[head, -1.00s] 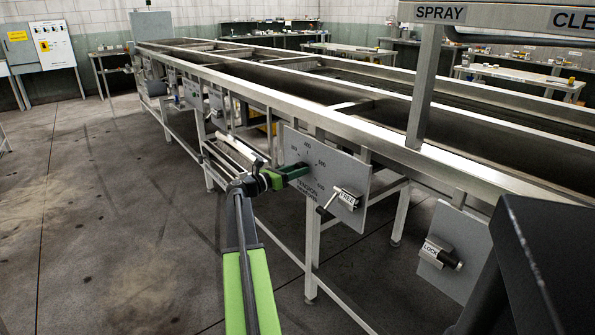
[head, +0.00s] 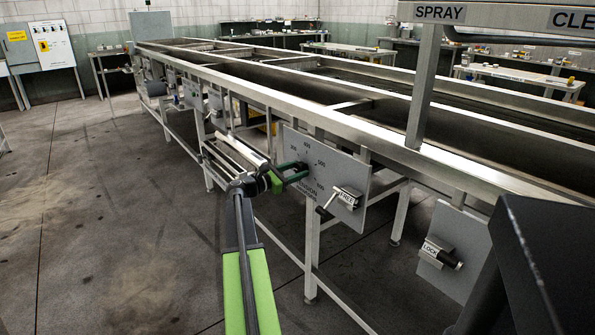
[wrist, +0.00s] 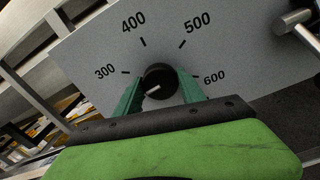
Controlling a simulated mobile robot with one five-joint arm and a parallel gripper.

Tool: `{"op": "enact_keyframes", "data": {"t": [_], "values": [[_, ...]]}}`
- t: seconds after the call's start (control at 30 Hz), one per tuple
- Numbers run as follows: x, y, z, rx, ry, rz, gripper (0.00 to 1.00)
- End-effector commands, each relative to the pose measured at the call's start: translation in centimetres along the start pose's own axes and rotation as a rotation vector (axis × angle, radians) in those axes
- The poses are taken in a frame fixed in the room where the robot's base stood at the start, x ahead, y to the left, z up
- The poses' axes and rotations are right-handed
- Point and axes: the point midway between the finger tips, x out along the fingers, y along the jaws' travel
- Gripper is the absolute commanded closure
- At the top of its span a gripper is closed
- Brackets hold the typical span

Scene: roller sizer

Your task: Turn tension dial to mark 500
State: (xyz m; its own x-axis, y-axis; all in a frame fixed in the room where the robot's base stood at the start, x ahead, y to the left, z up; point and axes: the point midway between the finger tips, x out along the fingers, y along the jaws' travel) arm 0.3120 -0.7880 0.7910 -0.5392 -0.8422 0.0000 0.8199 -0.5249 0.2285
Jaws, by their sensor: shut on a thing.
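The tension dial (wrist: 160,78) is a round black knob on a grey panel (head: 337,168), with marks 300, 400, 500 and 600 around it. In the wrist view its white pointer line slants to the lower left, a little below the 300 mark (wrist: 105,72) and away from the 500 mark (wrist: 198,22). My gripper (head: 296,172) is at the panel, shut on the dial, with one green finger on each side of the knob in the wrist view (wrist: 159,90). In the head view the fingers hide most of the knob.
A lever handle marked FREE (head: 347,198) sticks out of the same panel, right of the dial. Another handle marked LOCK (head: 440,252) is on a panel farther right. The long metal machine frame (head: 425,165) runs behind. The floor at left is clear.

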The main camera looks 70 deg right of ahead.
Motion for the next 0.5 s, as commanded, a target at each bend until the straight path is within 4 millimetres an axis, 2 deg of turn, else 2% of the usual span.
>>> {"op": "enact_keyframes", "data": {"t": [0.5], "values": [[-0.07,-0.50,-0.11,0.490,0.001,-0.010,0.94]]}}
